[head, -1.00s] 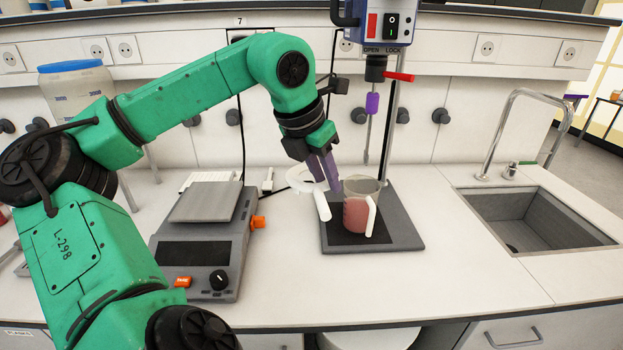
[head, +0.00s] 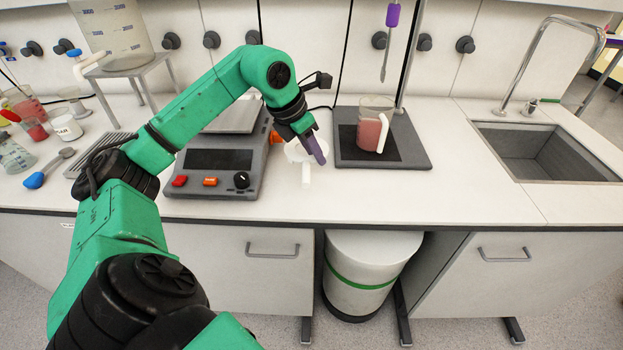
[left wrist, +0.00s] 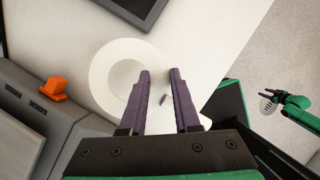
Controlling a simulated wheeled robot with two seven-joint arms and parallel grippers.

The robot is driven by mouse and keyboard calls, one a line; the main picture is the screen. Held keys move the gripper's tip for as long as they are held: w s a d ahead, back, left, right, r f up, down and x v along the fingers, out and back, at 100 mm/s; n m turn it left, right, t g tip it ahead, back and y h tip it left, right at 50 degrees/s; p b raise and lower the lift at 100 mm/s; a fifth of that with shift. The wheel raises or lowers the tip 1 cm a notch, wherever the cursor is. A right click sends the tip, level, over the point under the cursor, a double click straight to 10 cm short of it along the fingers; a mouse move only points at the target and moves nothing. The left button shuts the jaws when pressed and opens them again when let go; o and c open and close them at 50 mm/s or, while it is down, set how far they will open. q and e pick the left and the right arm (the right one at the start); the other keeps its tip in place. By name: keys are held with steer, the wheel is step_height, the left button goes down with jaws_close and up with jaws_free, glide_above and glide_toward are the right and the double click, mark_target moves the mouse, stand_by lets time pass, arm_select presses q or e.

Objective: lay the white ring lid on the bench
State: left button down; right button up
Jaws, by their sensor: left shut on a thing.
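The white ring lid (head: 306,174), with a stubby white handle, is at my left gripper (head: 318,154) in the head view, between the scale and the stirrer plate. The purple fingers partly cover it. In the left wrist view the ring lid (left wrist: 104,78) lies flat-on below and beside the left finger, and my left gripper (left wrist: 162,74) is shut on it with a gap between the fingers. The lid is low over the white bench (head: 400,195); I cannot tell if it touches.
The scale (head: 215,170) stands close left of the lid. The stirrer plate (head: 418,158) with a jug of pink liquid (head: 370,128) is close right. The bench's front edge is near. Free bench lies right of the plate, before the sink (head: 545,155).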

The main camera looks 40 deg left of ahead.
mark_target(303, 161)
arm_select(q)
step_height(303, 161, down, 7)
arm_select(e)
steer(key=shift+f, duration=0.55)
arm_select(q)
steer(key=shift+f+b, duration=0.15)
steer(key=shift+b, duration=0.3)
steer(key=c, duration=0.6)
jaws_free()
arm_select(e)
steer(key=shift+d+f, duration=0.15)
steer(key=shift+d, duration=0.05)
arm_select(q)
steer(key=shift+r, duration=0.25)
steer(key=shift+s+a+r, duration=0.1)
steer(key=shift+r, duration=0.05)
steer(key=b+v, duration=0.2)
steer(key=v, duration=0.1)
steer(key=shift+s+a+r, duration=0.15)
steer(key=shift+r, duration=0.05)
steer(key=v, duration=0.4)
steer(key=b+v, duration=0.1)
steer(key=v, duration=0.3)
steer(key=shift+d+r, duration=0.1)
steer(key=shift+d, duration=0.15)
arm_select(e)
step_height(303, 161, down, 3)
steer(key=shift+a+f, duration=0.1)
steer(key=shift+f, duration=0.1)
